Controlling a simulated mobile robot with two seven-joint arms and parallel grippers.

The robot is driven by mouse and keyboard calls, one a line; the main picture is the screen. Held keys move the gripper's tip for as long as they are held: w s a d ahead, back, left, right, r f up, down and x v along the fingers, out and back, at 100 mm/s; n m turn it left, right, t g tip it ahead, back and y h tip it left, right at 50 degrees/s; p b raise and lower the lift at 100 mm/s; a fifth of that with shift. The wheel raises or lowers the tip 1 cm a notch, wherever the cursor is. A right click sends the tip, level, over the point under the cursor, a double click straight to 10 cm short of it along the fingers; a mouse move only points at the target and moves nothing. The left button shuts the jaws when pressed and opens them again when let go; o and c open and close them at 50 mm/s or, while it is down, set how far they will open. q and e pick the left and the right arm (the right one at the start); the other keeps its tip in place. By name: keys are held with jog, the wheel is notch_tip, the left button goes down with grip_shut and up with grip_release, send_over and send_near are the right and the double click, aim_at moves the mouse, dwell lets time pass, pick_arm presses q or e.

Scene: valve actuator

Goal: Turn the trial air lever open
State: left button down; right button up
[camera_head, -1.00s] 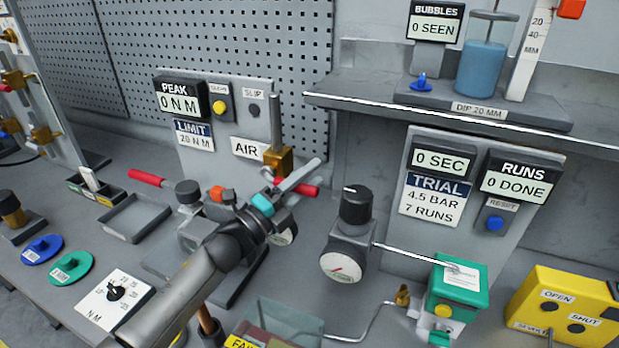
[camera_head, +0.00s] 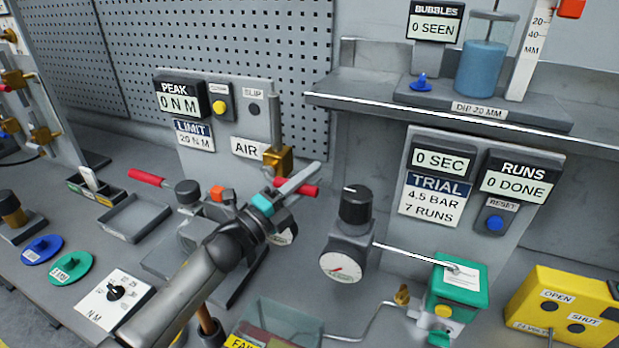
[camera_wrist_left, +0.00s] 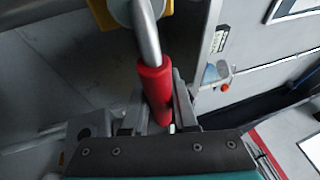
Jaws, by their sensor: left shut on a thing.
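The trial air lever has a red grip (camera_head: 310,190) and stands by the brass valve (camera_head: 279,160) under the AIR label (camera_head: 249,148). My left gripper (camera_head: 295,182) is shut on the red grip. In the left wrist view, the red grip (camera_wrist_left: 153,92) lies between the two fingers (camera_wrist_left: 158,112), and a bare metal rod (camera_wrist_left: 148,35) runs on from it. The gripper hides part of the lever in the head view. My right gripper is in neither view.
A pressure gauge with a black knob (camera_head: 355,206) stands just right of the lever. A green-topped box (camera_head: 459,280) and a yellow OPEN/SHUT box (camera_head: 562,305) stand further right. A clear bin (camera_head: 283,322) is in front. A shelf (camera_head: 440,108) overhangs the back right.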

pick_arm(q)
jog(key=shift+r, duration=0.1)
dwell(0.7)
jog(key=shift+w+a+r+n+t+y, duration=0.15)
jog(key=shift+a+r+n+t+y, duration=0.45)
jog(key=shift+n, duration=1)
jog(key=shift+w+a+r+n+t+y, duration=0.1)
jog(key=shift+r+n+t+y, duration=0.15)
jog(key=shift+r+n+t, duration=1.05)
jog(key=shift+w+a+r+n+t+y, duration=0.15)
jog(key=shift+a+r+n+t+y, duration=0.25)
jog(key=shift+n, duration=1.5)
jog(key=shift+d, duration=0.1)
jog(key=c, duration=0.7)
grip_release()
jog(key=shift+r, duration=0.1)
jog(key=b+v, duration=0.2)
jog(key=v, duration=1.3)
jog(key=shift+s, duration=0.1)
